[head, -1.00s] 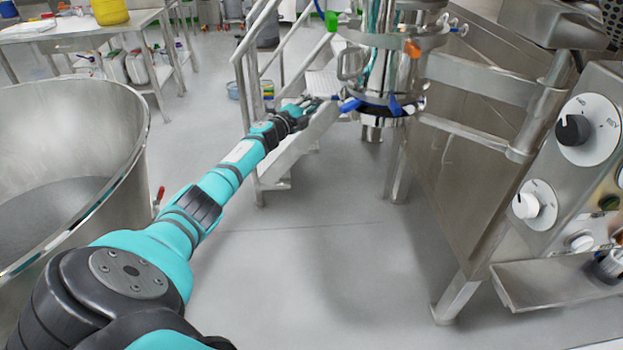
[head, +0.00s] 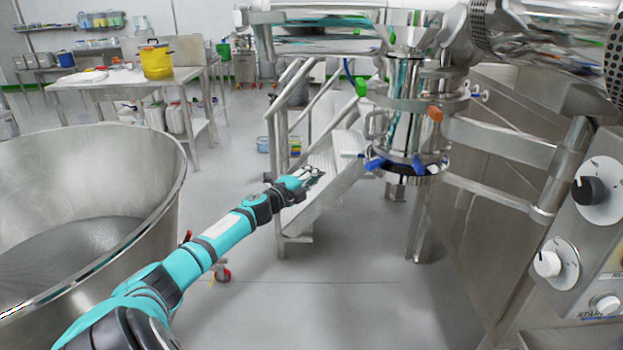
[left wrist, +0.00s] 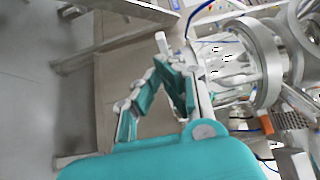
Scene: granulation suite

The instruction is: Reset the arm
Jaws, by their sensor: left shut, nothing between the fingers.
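My left arm reaches forward across the middle of the head view. Its gripper (head: 313,174) is in front of the metal steps (head: 322,192), left of the steel vessel outlet with blue clamps (head: 408,165). In the left wrist view the gripper (left wrist: 172,75) shows large, its teal and grey fingers closed with nothing held. The steel vessel also shows at the right of that view (left wrist: 262,62). My right gripper is not in either view.
A large steel bowl (head: 165,190) stands at the left. A control panel with knobs (head: 590,190) is at the right. A table with a yellow bucket (head: 156,62) stands at the back left.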

